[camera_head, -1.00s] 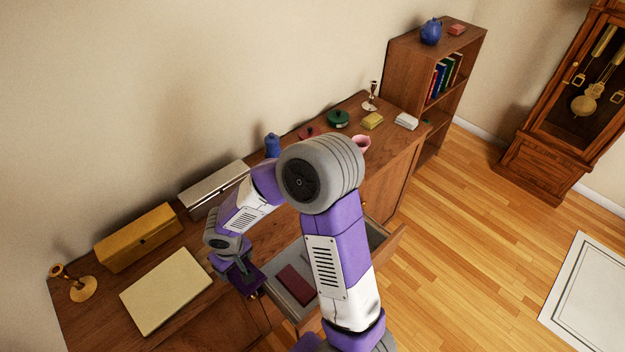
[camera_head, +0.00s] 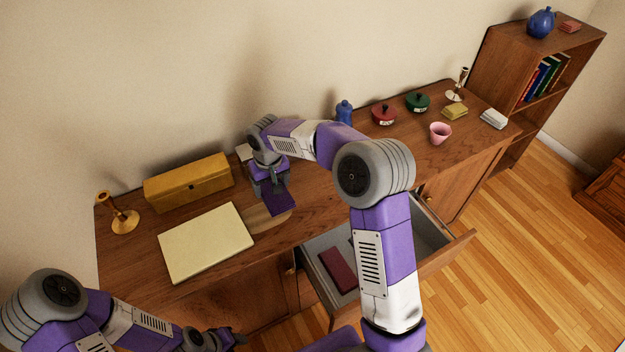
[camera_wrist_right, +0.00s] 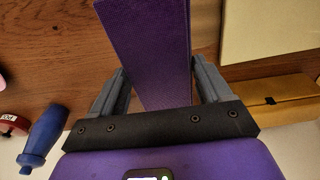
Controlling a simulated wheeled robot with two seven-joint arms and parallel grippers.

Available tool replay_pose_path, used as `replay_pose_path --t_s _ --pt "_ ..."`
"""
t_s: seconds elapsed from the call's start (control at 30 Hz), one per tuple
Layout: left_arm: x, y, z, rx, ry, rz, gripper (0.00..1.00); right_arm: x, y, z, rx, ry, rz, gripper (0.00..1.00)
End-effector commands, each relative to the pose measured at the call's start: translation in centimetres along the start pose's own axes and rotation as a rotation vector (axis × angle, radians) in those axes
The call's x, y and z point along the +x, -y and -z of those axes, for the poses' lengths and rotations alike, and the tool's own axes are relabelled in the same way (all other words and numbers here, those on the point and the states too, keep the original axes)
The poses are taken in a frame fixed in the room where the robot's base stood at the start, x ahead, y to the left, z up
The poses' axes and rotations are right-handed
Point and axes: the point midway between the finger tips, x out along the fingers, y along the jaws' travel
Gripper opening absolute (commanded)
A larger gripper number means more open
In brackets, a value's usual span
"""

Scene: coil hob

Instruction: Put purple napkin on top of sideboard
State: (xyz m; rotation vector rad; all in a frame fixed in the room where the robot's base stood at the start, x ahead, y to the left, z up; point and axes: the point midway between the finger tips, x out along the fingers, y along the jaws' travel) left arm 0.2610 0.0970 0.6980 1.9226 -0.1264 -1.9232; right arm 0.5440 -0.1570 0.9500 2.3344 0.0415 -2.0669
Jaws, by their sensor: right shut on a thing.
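The purple napkin (camera_head: 280,204) is a flat dark purple piece held in my right gripper (camera_head: 271,190). It also fills the upper middle of the right wrist view (camera_wrist_right: 148,45), between the two grey fingers. The napkin hangs over the wooden sideboard top (camera_head: 315,190), with a shadow beside it; I cannot tell whether it touches the wood. My left gripper (camera_head: 236,338) is low in the head view, in front of the sideboard; its jaws are too small to read.
A cream flat book-like slab (camera_head: 207,242) and a yellow box (camera_head: 188,181) lie left of the napkin. A brass candlestick (camera_head: 122,218) stands at the left end. A drawer (camera_head: 445,258) is open, with a dark red item (camera_head: 338,270) inside. Lidded pots and a pink cup (camera_head: 440,132) stand right.

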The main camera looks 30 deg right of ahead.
Motion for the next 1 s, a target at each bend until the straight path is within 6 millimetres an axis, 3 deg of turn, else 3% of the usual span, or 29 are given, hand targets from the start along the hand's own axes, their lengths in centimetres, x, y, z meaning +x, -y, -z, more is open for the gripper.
replay_pose_path --t_s 0.2,0.37,0.6,1.0 --pt "0.8 0.3 0.1 0.001 -0.001 0.000 0.43 3.7 -0.1 -0.5 0.000 0.004 0.000 0.48" --pt "1.0 0.4 0.1 0.001 -0.001 0.000 0.43 5.2 0.0 -0.7 0.001 0.002 0.000 0.48" --pt "1.8 0.7 0.1 0.000 0.000 0.000 0.43 9.0 -0.1 -1.2 0.002 0.004 0.000 0.48" --pt "2.1 0.8 0.1 0.000 0.000 0.000 0.43 9.6 0.0 -1.2 0.001 0.000 0.000 0.48"
